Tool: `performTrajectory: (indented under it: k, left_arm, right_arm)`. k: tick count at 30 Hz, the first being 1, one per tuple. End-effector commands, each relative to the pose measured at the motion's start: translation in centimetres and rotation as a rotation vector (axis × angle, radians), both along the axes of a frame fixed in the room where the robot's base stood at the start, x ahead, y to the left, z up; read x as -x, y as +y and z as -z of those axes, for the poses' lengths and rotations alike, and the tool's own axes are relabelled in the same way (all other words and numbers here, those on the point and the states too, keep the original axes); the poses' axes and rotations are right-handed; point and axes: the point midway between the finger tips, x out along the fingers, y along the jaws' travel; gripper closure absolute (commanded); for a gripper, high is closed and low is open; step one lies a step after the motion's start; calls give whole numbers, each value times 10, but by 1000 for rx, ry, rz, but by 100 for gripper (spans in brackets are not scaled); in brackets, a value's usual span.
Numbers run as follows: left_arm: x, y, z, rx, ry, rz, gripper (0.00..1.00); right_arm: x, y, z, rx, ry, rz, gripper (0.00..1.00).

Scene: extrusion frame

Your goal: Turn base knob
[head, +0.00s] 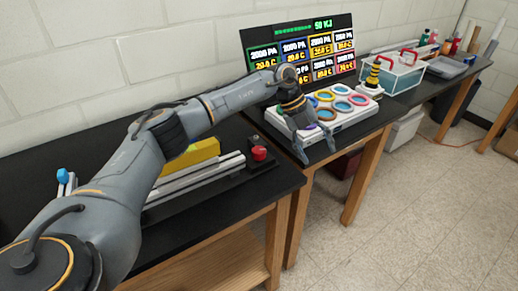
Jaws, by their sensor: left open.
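A red knob (259,153) sits on a small dark block at the right end of the pale extrusion rails (205,180) on the near black bench. I cannot tell whether it is the base knob. My left gripper (314,145) points down at the front edge of a white tray (345,127) with several coloured rings, to the right of the red knob and apart from it. Its two fingers are spread, with nothing seen between them. My left arm hides part of the rails and bench. My right gripper is not in view.
A yellow block (192,157) lies by the rails, and a blue knob (63,175) is at far left. A display screen (301,50) stands behind the tray.

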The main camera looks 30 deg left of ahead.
Motion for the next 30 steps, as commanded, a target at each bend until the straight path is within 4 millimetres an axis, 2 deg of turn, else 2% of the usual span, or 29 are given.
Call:
performTrajectory:
  k: [1,3,6,9,13,17,30]
  left_arm:
    - [0,36,-19,-117,13,-30,37]
    - [6,79,-40,-263,54,-85,37]
    - [17,128,-66,-414,102,-169,37]
    - [26,156,-84,-499,133,-227,37]
    - [31,168,-88,-537,149,-256,37]
    - [32,168,-73,-538,154,-253,37]
    - [32,166,16,-535,151,-250,37]
  right_arm:
    - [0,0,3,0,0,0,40]
    - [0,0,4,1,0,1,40]
    - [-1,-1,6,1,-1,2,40]
    - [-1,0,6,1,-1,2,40]
    - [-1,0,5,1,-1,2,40]
    - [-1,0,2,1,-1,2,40]
    - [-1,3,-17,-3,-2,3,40]
